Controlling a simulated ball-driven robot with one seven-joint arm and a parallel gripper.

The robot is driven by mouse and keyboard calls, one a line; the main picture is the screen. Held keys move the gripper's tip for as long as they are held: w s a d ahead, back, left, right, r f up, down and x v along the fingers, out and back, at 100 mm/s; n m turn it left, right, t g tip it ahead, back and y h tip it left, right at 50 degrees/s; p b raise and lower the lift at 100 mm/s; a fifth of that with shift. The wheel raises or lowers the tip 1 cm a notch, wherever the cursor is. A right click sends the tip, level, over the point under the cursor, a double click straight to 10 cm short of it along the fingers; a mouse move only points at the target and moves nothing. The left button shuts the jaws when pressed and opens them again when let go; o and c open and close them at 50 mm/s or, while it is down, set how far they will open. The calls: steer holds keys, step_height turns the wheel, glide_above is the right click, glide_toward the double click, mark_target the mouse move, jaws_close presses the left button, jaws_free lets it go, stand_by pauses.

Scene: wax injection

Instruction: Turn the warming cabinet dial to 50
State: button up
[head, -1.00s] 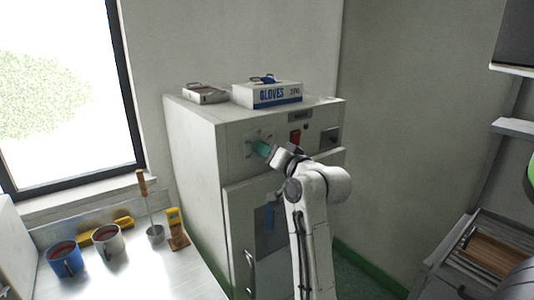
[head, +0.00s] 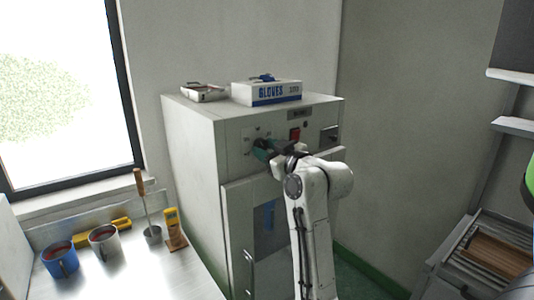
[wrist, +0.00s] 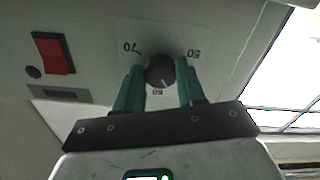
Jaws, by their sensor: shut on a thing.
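The warming cabinet (head: 190,150) is a pale upright box with a control panel at its upper front. Its dial (wrist: 160,70) is a dark round knob with a light pointer mark at its lower edge, toward the 60 mark below it. The 70 mark is left of the dial and the 50 mark (wrist: 194,54) right of it in the wrist view. My gripper (wrist: 160,78) has its two teal fingers shut on the dial, one on each side. In the head view my gripper (head: 264,150) largely hides the dial.
A red switch (wrist: 53,53) sits beside the dial on the panel. A gloves box (head: 268,94) and a small pale item (head: 204,93) lie on the cabinet top.

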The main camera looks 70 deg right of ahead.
steer(key=n, duration=0.1)
steer(key=n+b, duration=0.1)
steer(key=n, duration=0.2)
steer(key=shift+d+f+n+b, duration=0.1)
steer(key=shift+f+n+b, duration=0.15)
steer(key=shift+n+b, duration=0.05)
steer(key=n+b, duration=0.2)
steer(key=n, duration=0.2)
steer(key=shift+s+n, duration=0.1)
steer(key=shift+n, duration=0.2)
steer(key=n+b, duration=0.2)
steer(key=n, duration=0.1)
steer(key=shift+r+n, duration=0.1)
steer(key=shift+n, duration=0.2)
steer(key=n+b, duration=0.2)
steer(key=n, duration=0.2)
steer(key=shift+r, duration=0.15)
steer(key=shift+n, duration=0.3)
steer(key=o, duration=1.1)
steer(key=shift+r, duration=0.15)
steer(key=shift+c, duration=0.2)
